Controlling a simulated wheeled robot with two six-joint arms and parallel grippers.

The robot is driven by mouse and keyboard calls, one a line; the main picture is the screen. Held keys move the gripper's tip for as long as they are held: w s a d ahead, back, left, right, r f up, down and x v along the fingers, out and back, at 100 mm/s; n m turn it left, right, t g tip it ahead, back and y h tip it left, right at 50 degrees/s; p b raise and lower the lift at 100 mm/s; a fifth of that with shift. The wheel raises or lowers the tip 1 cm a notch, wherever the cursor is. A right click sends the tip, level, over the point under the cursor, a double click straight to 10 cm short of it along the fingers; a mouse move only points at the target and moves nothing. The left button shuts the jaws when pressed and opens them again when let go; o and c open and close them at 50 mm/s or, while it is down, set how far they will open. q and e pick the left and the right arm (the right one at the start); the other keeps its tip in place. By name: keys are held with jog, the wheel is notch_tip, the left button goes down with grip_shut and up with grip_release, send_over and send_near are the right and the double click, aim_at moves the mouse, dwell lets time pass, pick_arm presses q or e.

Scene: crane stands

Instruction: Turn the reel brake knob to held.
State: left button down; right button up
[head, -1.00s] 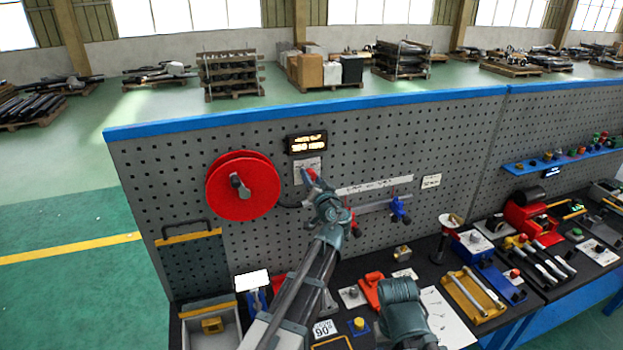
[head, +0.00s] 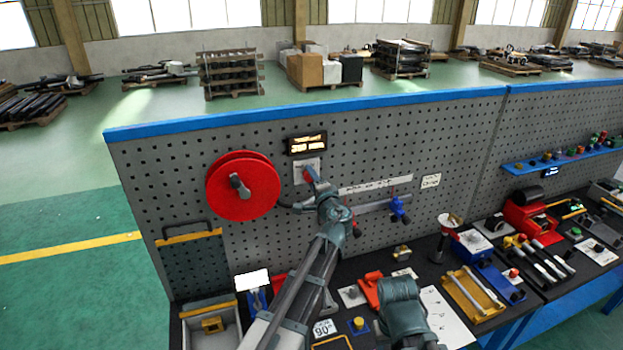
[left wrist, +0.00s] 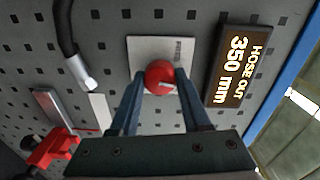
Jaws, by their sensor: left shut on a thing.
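The red brake knob (left wrist: 160,76) sits on a pale plate (left wrist: 141,48) on the pegboard, with a small white mark on its face. My left gripper (left wrist: 158,84) is shut on it, one finger on either side. In the head view the left gripper (head: 313,184) reaches up to the plate (head: 305,165) and mostly covers the knob. The plate's small lettering is not legible. A red hose reel (head: 262,190) with a grey crank hangs to the left. My right gripper is not in view.
A display (left wrist: 238,66) beside the plate reads "HOSE OUT 350 mm". A black hose (left wrist: 66,35) with a metal end is close by. A rail with a blue clamp (head: 399,209) lies to the right. The bench below holds several tools and a grey bin (head: 225,336).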

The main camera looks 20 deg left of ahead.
pick_arm(q)
jog(key=m, duration=0.6)
jog(key=shift+f, duration=0.1)
jog(key=shift+m, duration=0.3)
dwell(0.4)
jog(key=shift+c, duration=1.8)
grip_release()
jog(key=v, duration=1.4)
jog(key=shift+w+d, duration=0.1)
jog(key=shift+w, duration=0.05)
